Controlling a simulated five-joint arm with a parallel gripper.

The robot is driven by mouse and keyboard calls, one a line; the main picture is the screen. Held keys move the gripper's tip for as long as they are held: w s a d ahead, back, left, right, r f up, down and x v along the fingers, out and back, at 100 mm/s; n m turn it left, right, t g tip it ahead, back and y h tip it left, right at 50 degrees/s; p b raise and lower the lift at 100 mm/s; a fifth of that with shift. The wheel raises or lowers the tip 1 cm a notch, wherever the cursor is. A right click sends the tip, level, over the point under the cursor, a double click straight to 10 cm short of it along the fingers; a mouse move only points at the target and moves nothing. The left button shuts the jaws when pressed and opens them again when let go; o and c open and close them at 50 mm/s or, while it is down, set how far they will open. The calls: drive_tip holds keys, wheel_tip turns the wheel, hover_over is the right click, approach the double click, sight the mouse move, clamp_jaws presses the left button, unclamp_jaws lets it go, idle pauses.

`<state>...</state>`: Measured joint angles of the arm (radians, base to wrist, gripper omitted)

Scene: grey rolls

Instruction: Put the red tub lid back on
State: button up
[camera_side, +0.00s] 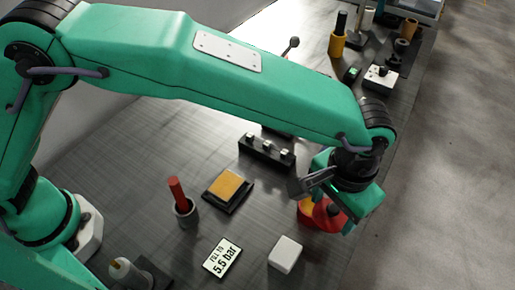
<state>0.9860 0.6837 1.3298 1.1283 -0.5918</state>
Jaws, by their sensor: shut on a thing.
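My gripper (338,208) points down at the right of the dark work surface, shut on the red lid (322,217) near a small dark knob. The jaws and wrist cover much of it. A patch of yellow (306,203) shows at the left of the red, under the gripper. The red tub's body is hard to separate from the lid here. I cannot tell whether the lid touches the tub's rim or is held just above it.
A white block (285,254) and a "5.5 bar" card (222,257) lie in front. A yellow-topped pad (228,188), a grey cup with a red stick (184,208) and a dark rack (266,151) stand to the left. Several items stand at the back right.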

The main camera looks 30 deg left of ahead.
drive_tip(key=w+a, duration=0.4)
drive_tip(key=shift+w+a, duration=0.2)
drive_tip(key=shift+w, duration=0.2)
drive_tip(key=shift+f, duration=2.8)
drive_tip(key=shift+f, duration=0.85)
drive_tip(key=o, duration=1.1)
drive_tip(key=shift+c, duration=0.2)
drive_tip(key=shift+r, duration=0.1)
